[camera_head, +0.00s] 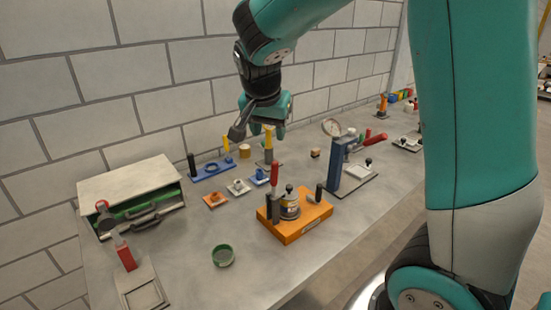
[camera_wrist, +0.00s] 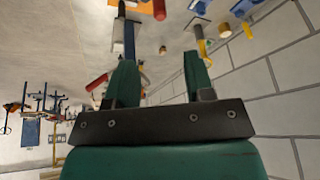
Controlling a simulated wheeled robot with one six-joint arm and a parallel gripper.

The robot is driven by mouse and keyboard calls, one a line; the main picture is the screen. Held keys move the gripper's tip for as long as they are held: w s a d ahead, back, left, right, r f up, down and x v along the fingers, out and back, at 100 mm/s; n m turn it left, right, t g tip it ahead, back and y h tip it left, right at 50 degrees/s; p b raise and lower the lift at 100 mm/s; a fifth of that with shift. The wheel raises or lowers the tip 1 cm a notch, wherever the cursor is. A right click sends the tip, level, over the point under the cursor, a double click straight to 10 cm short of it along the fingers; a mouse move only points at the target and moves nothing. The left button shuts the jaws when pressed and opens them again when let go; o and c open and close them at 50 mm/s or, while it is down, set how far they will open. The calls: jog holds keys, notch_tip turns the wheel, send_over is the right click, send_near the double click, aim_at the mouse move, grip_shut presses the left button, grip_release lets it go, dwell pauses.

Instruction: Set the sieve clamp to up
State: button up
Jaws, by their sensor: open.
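Several upright-handled clamps stand on the bench; I cannot tell for sure which is the sieve clamp. A yellow-handled clamp (camera_head: 268,146) stands upright near the wall, just below my gripper (camera_head: 259,129). Another red handle (camera_head: 125,255) leans at the front left. My gripper is open and empty above the back of the bench. In the wrist view, a yellow handle (camera_wrist: 201,48) shows near the right finger.
A grey-topped box (camera_head: 128,185) with green inside stands at the left. The orange block (camera_head: 310,218) carries a jar (camera_head: 290,207). A blue upright fixture (camera_head: 335,165) stands right of it. A green ring (camera_head: 223,255) lies in front. The brick wall is close behind.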

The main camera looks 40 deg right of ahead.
aim_at(275, 172)
jog(key=p+x, duration=0.4)
jog(key=x, duration=1.3)
jog(key=shift+s, duration=0.1)
grip_shut()
